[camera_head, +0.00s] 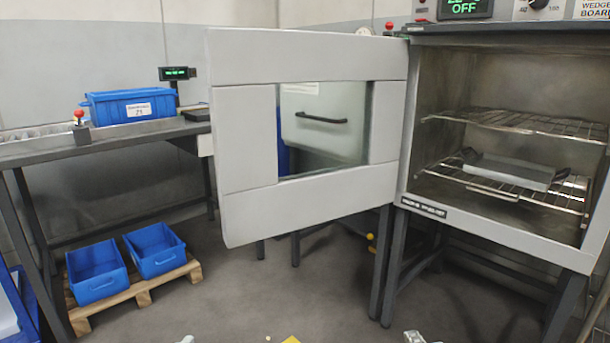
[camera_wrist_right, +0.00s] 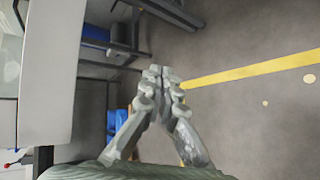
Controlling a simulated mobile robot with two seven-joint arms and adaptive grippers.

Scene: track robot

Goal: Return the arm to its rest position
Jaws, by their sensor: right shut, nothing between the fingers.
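My right gripper (camera_head: 413,337) shows only as a small pale tip at the bottom edge of the head view, low over the floor. In the right wrist view the right gripper (camera_wrist_right: 161,72) has its two fingers together at the tips, with nothing between them. A small pale tip at the bottom edge, left of centre, appears to be my left gripper (camera_head: 187,340); too little shows to tell its state. The oven door (camera_head: 245,130) stands wide open to the left. A shallow metal tray (camera_head: 510,171) rests on the oven's lower rack. Both grippers are apart from the oven.
The oven (camera_head: 490,231) stands on dark legs at right. A dark table (camera_head: 80,150) at left bears a blue crate (camera_head: 130,105). Two blue bins sit on a wooden pallet (camera_head: 138,288). The floor (camera_head: 300,290) in front is open, with a yellow stripe (camera_wrist_right: 250,69).

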